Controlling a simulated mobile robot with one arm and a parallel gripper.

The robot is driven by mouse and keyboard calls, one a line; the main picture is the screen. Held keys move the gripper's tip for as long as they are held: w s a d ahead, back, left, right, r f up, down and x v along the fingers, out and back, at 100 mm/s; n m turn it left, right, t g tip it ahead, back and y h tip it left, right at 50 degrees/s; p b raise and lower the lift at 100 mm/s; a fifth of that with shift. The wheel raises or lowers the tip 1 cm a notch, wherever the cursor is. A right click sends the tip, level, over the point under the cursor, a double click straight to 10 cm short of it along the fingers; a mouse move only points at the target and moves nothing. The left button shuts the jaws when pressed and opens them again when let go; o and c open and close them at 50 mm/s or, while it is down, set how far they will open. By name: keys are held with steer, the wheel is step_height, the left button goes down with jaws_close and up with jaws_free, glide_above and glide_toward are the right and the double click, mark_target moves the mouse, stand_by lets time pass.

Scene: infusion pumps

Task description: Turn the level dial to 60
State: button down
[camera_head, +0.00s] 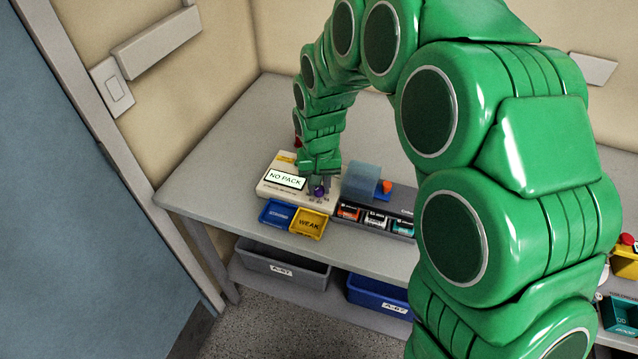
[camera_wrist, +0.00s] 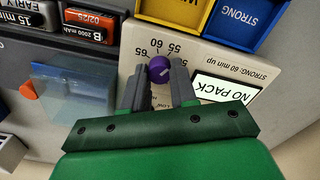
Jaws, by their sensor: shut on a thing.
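The purple level dial (camera_wrist: 159,68) sits on a cream device panel (camera_wrist: 215,60) in the wrist view. Printed numbers around it include 65, 60 and 55. A pale line shows on the dial's face, but I cannot tell exactly which number it points at. My gripper (camera_wrist: 160,80) has one grey finger on each side of the dial and is shut on it. In the head view the dial (camera_head: 320,192) is small, below the end of my gripper (camera_head: 319,181). The device's display (camera_head: 286,180) reads NO PACK.
Blue STRONG (camera_head: 277,213) and yellow WEAK (camera_head: 309,224) trays stand in front of the device. To its right are a translucent blue box (camera_head: 361,182), an orange knob (camera_head: 386,187) and a dark rack (camera_head: 402,227) with battery packs. The table's left part is clear.

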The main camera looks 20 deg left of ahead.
steer(key=n, duration=0.5)
steer(key=shift+n, duration=0.3)
steer(key=n, duration=0.4)
steer(key=shift+n, duration=0.3)
steer(key=c, duration=0.9)
jaws_free()
steer(key=shift+r, duration=3.9)
